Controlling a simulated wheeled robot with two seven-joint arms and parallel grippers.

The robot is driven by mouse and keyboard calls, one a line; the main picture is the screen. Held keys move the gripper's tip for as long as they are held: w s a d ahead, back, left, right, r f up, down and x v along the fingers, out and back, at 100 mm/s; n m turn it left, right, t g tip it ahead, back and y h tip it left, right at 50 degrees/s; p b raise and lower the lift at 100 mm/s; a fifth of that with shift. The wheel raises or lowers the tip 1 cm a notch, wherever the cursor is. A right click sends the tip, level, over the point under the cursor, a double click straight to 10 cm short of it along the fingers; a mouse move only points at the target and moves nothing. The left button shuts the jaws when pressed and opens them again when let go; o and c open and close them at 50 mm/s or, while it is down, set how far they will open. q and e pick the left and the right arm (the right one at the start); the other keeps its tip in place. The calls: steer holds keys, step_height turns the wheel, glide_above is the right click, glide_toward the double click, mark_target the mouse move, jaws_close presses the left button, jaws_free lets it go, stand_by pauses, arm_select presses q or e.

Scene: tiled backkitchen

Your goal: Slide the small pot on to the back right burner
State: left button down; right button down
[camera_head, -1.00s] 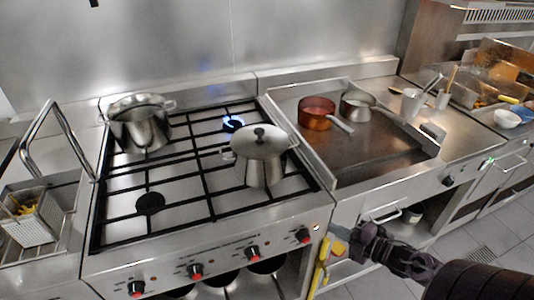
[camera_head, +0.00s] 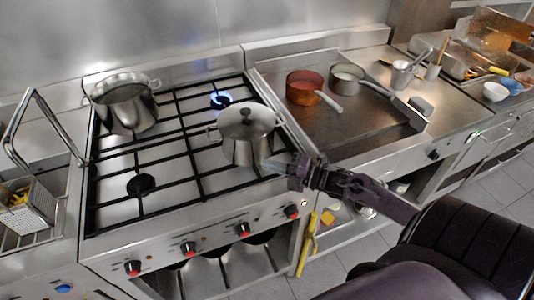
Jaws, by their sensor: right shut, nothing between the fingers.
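The small pot (camera_head: 245,138), steel with a lid and two side handles, stands on the front right part of the stove grate. The back right burner (camera_head: 220,99) shows a blue flame and is bare, just behind the pot. My right gripper (camera_head: 272,165) is shut and empty, low at the right front side of the pot. Its fingertips are close to the pot wall; I cannot tell whether they touch. My left gripper is not in view.
A larger open pot (camera_head: 125,104) stands on the back left of the stove. A fryer basket (camera_head: 28,206) is at the left. A griddle (camera_head: 350,122) on the right holds a copper pan (camera_head: 304,87) and a steel saucepan (camera_head: 346,76). The front left burner (camera_head: 141,185) is clear.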

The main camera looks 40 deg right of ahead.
mark_target(252, 153)
steer(key=shift+w+d+p, duration=0.15)
steer(key=shift+w+d, duration=0.1)
steer(key=shift+w, duration=0.65)
steer(key=shift+w+d+p, duration=0.15)
steer(key=shift+w+d, duration=0.1)
steer(key=shift+w, duration=0.65)
